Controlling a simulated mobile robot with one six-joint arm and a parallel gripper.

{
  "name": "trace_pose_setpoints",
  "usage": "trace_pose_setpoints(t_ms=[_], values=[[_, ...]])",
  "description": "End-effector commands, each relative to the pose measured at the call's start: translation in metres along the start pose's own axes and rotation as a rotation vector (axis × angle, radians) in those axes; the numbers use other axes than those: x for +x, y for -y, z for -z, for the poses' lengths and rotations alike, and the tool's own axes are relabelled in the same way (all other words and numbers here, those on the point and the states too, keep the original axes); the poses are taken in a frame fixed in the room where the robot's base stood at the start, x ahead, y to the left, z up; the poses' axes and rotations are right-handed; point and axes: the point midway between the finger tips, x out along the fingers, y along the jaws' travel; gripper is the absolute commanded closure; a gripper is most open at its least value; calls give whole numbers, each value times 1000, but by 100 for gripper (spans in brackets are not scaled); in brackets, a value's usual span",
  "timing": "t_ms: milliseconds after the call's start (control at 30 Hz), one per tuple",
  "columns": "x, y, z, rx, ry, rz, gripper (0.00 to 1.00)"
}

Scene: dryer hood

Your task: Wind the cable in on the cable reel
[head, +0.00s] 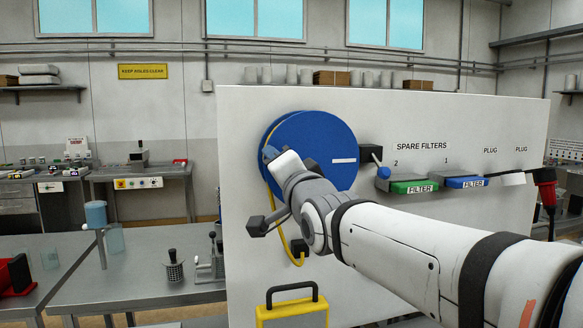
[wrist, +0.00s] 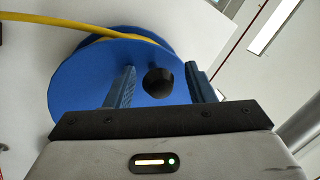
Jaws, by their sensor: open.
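The cable reel (head: 322,138) is a large blue disc with a white mark, on the upright white panel. Its yellow cable (head: 281,217) hangs from the reel's left side to a black block (head: 299,246) below. In the wrist view, the reel (wrist: 75,85) fills the upper left and the cable (wrist: 75,31) runs along its rim. My gripper (wrist: 160,68) is open at the reel's face. A dark round knob (wrist: 158,82) shows between its two fingers, with a gap on each side. In the head view, my arm hides part of the reel and most of the gripper.
Right of the reel, a black block (head: 369,154) with a blue knob sticks out of the panel.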

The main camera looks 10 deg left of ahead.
Motion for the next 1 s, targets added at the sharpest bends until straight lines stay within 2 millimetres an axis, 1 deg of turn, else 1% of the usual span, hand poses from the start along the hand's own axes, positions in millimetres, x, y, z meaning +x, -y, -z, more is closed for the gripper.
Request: trace_pose_setpoints(t_ms=[167, 267, 500, 600, 767, 1000], values=[[-6, -1, 0, 0, 0, 0, 51], [-19, -1, -1, 0, -1, 2, 51], [-57, -2, -1, -1, -2, 2, 51], [-68, -1, 0, 0, -1, 1, 51], [-77, 0, 0, -1, 0, 1, 51], [-78, -1, 0, 0, -1, -1, 51]])
